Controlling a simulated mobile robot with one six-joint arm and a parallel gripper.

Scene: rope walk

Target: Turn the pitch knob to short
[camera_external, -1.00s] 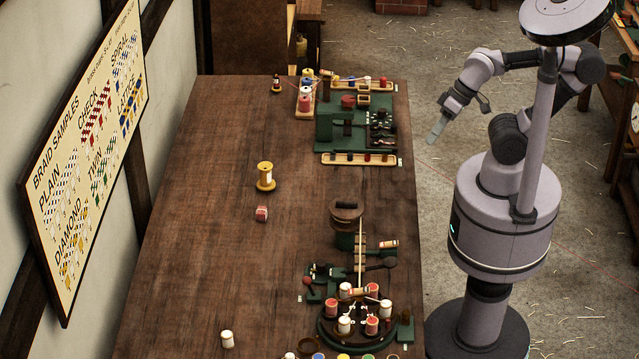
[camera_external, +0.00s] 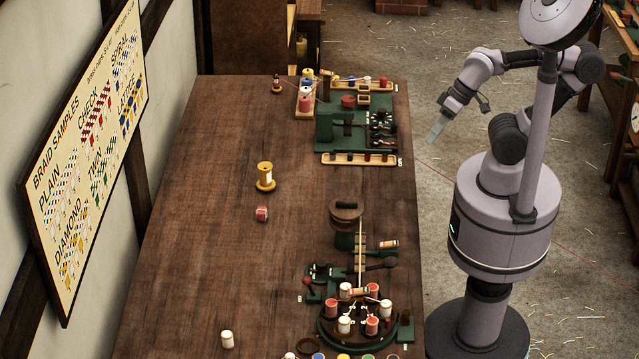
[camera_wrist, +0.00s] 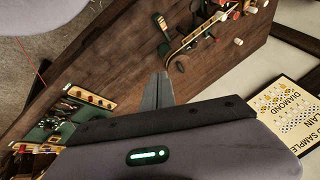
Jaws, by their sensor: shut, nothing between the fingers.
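The green braiding machine (camera_external: 325,328) with its ring of red and white bobbins stands at the near right of the bench. Small levers and dark round parts sit behind the bobbins, among them a red ball (camera_external: 308,281) and a dark round end (camera_external: 389,263). I cannot tell which part is the pitch knob, and its marks are too small to read. My gripper (camera_external: 434,136) is shut and empty, beyond the bench's right edge, well apart from the machine. In the wrist view its fingers (camera_wrist: 157,90) show close together with the bench behind them.
A green fixture (camera_external: 325,132) with spools and a pale rack (camera_external: 358,159) stands at the far right of the bench. The bench's left half is mostly clear. A braid sample board (camera_external: 85,140) hangs at left.

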